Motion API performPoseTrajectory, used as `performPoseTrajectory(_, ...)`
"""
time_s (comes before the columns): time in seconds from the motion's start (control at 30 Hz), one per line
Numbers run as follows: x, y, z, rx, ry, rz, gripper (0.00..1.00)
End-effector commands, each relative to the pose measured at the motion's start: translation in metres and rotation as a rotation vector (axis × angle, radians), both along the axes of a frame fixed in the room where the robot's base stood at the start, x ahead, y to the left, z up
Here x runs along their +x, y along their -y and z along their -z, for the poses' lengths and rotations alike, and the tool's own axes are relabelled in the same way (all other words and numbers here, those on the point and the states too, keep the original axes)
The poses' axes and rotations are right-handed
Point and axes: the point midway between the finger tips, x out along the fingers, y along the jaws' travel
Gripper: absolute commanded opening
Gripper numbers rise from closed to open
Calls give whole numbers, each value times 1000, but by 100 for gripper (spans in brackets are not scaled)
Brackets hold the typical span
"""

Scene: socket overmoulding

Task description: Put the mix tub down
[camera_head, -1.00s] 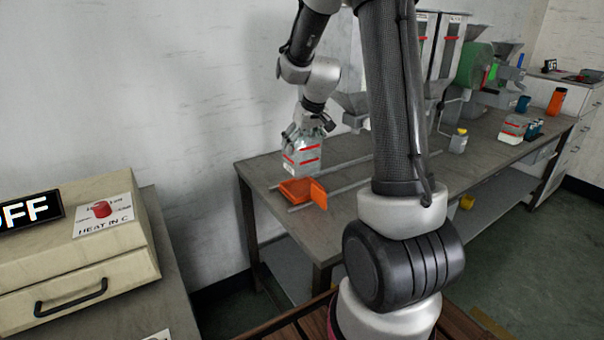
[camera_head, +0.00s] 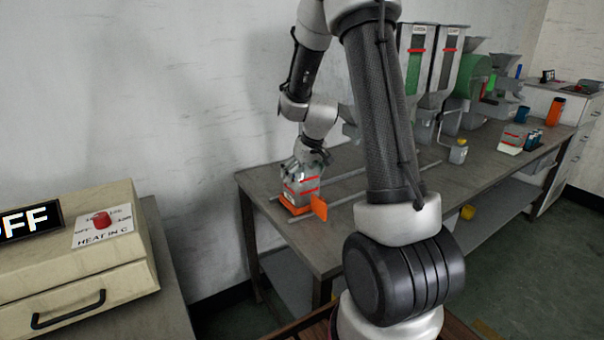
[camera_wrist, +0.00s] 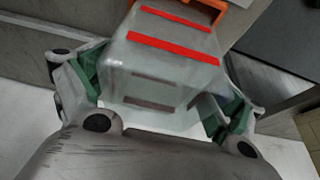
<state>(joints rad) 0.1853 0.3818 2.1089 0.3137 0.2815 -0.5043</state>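The mix tub (camera_head: 300,187) is a clear, pale tub with red stripes. In the head view it is upright at the orange holder (camera_head: 296,208) near the left end of the bench; I cannot tell whether it bears fully on it. My gripper (camera_head: 306,172) is around the tub's upper part from above. In the wrist view the tub (camera_wrist: 165,65) fills the middle, between the green-padded fingers of my gripper (camera_wrist: 155,100). The fingers are at both its sides and appear closed on it. Part of the orange holder (camera_wrist: 222,8) shows beyond the tub.
Two rails (camera_head: 345,199) lie along the bench (camera_head: 335,236). Hoppers (camera_head: 437,65) stand at the back. A small yellow-capped bottle (camera_head: 458,152) and another striped tub (camera_head: 513,138) are farther right. A cream heater box (camera_head: 95,271) marked OFF is at the left.

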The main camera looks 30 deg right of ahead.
Motion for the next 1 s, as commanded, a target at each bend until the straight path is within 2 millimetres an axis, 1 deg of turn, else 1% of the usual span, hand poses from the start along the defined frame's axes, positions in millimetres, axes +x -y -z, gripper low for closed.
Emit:
performPoseTrajectory(0.3, 0, 0, 0, 0, 0, 0, 100)
performPoseTrajectory(0.43, -1, 0, -7, 0, 1, 1, 100)
performPoseTrajectory(0.57, -9, 0, -27, -1, 3, 0, 100)
performPoseTrajectory(0.8, -30, 1, -78, -1, 5, 0, 100)
performPoseTrajectory(0.9, -37, 2, -95, 0, 3, 1, 100)
performPoseTrajectory(1.0, -42, 2, -106, -1, 2, 0, 100)
